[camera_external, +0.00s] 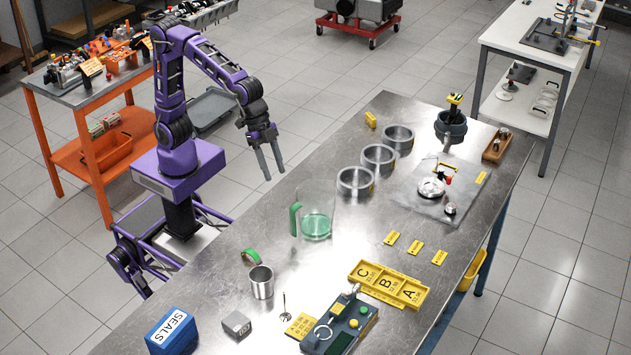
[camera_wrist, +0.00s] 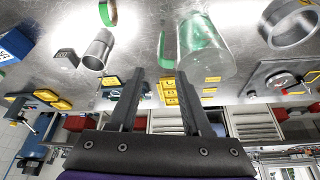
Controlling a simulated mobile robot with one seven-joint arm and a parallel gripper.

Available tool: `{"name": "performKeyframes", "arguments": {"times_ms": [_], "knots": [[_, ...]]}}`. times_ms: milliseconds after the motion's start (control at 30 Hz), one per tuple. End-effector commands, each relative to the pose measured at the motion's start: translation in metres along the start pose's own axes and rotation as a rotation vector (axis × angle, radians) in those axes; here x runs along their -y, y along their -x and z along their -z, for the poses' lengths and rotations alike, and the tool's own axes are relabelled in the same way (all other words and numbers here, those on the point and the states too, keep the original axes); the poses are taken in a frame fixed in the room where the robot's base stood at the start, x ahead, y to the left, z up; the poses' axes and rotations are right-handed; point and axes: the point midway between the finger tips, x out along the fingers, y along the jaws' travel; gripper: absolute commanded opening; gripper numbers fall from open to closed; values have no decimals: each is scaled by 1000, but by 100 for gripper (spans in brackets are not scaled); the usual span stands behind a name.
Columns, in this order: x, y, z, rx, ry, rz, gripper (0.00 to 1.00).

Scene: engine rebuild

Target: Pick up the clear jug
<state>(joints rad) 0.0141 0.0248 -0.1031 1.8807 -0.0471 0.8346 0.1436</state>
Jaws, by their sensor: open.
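The clear jug (camera_external: 317,222) stands upright on the metal bench, with green liquid in its bottom and a green handle (camera_external: 295,220) on its left side. It also shows in the wrist view (camera_wrist: 203,48), just beyond and to the right of my fingers. My gripper (camera_external: 268,160) is open and empty, fingers pointing down, above and left of the jug beside the bench edge. In the wrist view my two fingers (camera_wrist: 158,102) are spread apart, with nothing between them. The gripper is apart from the jug.
Several metal rings (camera_external: 356,181) stand behind the jug. A metal cup (camera_external: 261,282) and a green tape roll (camera_external: 250,257) sit front left. A yellow lettered tray (camera_external: 388,285) lies front right, and a blue SEALS box (camera_external: 172,332) is at the near end. Bare bench surrounds the jug.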

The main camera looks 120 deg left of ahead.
Motion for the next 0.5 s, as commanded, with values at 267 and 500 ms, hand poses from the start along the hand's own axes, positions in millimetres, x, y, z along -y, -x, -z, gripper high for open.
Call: {"name": "performKeyframes", "arguments": {"times_ms": [267,500], "knots": [[-3,-47,-6,20,6,-10,49],[-3,-98,-5,16,6,-10,49]]}}
